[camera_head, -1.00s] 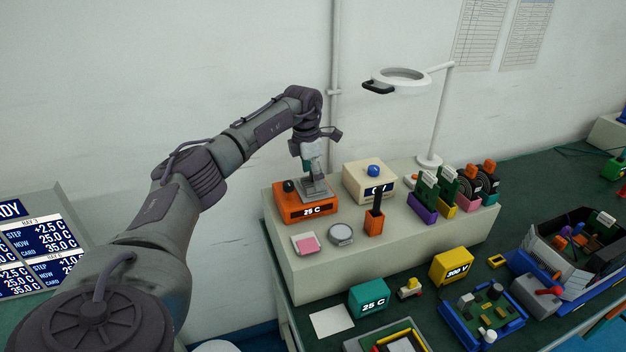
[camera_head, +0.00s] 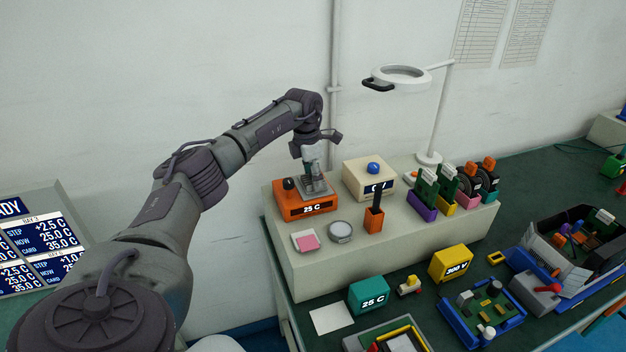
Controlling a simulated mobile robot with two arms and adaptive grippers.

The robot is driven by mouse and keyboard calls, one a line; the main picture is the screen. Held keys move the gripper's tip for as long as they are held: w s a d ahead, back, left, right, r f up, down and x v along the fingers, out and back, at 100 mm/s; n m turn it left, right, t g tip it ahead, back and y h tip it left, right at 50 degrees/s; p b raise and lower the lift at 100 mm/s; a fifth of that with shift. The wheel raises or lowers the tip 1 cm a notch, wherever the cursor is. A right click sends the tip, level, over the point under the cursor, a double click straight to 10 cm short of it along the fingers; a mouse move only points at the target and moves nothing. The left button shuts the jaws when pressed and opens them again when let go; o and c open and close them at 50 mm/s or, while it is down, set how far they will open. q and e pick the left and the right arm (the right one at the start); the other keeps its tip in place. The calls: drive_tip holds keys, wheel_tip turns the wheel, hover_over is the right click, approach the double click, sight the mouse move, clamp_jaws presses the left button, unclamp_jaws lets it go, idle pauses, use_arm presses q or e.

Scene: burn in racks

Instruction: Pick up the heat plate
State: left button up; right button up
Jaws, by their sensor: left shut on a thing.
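The heat plate (camera_head: 318,188) is a grey metal plate lying on top of an orange box (camera_head: 294,210) that reads "25 C", on the pale raised shelf. My left gripper (camera_head: 312,166) points down over it from above and is shut on its upper part. The fingertips are small and partly hidden, so the exact contact is hard to see. The plate looks level and shows no clear gap above the orange box. My right gripper is not in view.
A cream box with a blue knob (camera_head: 368,182) stands just right of the orange box. An orange holder (camera_head: 374,220), a round grey disc (camera_head: 341,232) and a pink pad (camera_head: 305,241) are in front. A magnifier lamp (camera_head: 430,155) stands behind.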

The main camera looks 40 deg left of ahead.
use_arm(q)
drive_tip(key=shift+r, duration=0.15)
wheel_tip(320, 180, up, 4)
drive_tip(key=shift+w+b, duration=0.1)
drive_tip(key=shift+b, duration=0.9)
drive_tip(key=d+r+b, duration=0.2)
drive_tip(key=d+r, duration=0.4)
drive_tip(key=d, duration=0.5)
drive_tip(key=shift+w+d+r+b, duration=0.3)
drive_tip(key=shift+w+r+b, duration=0.05)
drive_tip(key=shift+w+r, duration=0.05)
